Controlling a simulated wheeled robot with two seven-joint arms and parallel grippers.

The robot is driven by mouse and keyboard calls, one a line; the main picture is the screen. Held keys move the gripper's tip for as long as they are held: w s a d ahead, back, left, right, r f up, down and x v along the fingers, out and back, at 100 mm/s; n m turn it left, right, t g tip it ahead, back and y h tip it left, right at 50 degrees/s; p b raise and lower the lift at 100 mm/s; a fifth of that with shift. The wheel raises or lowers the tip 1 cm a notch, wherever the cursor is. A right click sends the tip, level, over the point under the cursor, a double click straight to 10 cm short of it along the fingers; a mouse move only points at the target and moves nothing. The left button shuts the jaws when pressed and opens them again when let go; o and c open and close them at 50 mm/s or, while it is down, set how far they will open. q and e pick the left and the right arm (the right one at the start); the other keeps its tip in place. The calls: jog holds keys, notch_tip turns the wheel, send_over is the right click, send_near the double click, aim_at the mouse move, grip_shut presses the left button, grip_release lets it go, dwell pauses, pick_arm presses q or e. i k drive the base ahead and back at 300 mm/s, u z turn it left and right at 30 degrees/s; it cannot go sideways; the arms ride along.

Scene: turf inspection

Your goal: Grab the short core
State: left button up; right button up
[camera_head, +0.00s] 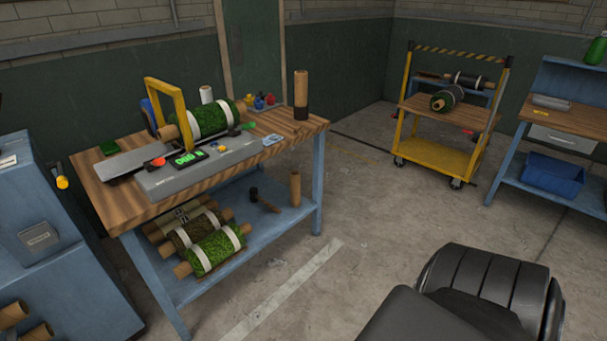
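Several bare cardboard cores show, and I cannot tell for sure which one is the short core. One brown core (295,189) stands upright on the workbench's lower shelf, near its right end. It looks smaller than the tan core (301,88) standing upright in a dark base at the right of the bench top. Two more cores (12,314) lie at the lower left, partly cut off by the frame edge. Neither of my grippers is in view.
The wooden workbench (100,185) carries a machine (195,165) with a turf roll; turf rolls (215,250) and a mallet (262,200) lie below. A yellow cart (440,150) stands behind, a blue bench (565,120) at right. The middle floor is clear.

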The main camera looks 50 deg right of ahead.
aim_at(295, 190)
jog(key=z, duration=0.95)
jog(key=i, duration=0.4)
jog(key=z, duration=1.35)
jog(key=i, duration=0.65)
jog(key=z, duration=0.85)
jog(key=i, duration=0.8)
